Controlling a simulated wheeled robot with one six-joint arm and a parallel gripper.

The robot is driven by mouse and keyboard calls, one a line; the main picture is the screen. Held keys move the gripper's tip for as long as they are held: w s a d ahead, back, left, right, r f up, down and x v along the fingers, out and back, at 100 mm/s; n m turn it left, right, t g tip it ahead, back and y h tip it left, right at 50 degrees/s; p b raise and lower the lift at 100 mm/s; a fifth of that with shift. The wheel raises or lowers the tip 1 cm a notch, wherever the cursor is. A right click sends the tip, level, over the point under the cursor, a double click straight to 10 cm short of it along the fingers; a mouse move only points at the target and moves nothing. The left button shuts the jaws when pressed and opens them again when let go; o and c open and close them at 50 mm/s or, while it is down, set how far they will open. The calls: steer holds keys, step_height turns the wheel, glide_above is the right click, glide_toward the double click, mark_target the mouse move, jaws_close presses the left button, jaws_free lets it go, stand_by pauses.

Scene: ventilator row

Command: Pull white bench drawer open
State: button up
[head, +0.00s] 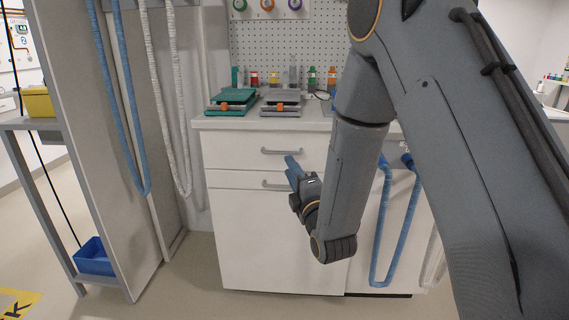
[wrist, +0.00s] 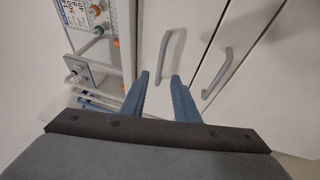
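The white bench (head: 280,240) stands ahead with two front handles, an upper drawer handle (head: 281,151) and a lower handle (head: 273,184). The upper drawer front (head: 235,150) looks closed. My gripper (head: 293,162) is in front of the bench near these handles, its blue fingers pointing toward the front. In the wrist view the fingers (wrist: 160,95) are spread with nothing between them. One grey handle (wrist: 168,55) lies ahead of the gap between them; another handle (wrist: 217,75) is to the right. Contact is not visible, and my arm hides part of the bench's right side.
Teal (head: 232,101) and grey (head: 281,102) devices sit on the bench top below a pegboard (head: 270,45). A grey panel (head: 95,130) with hanging hoses stands left. A blue hose (head: 378,230) hangs before the bench's right side. A blue bin (head: 94,257) is lower left.

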steer(key=x, duration=0.6)
steer(key=shift+w+b, duration=0.2)
steer(key=shift+b, duration=0.1)
steer(key=shift+r, duration=0.1)
jaws_close()
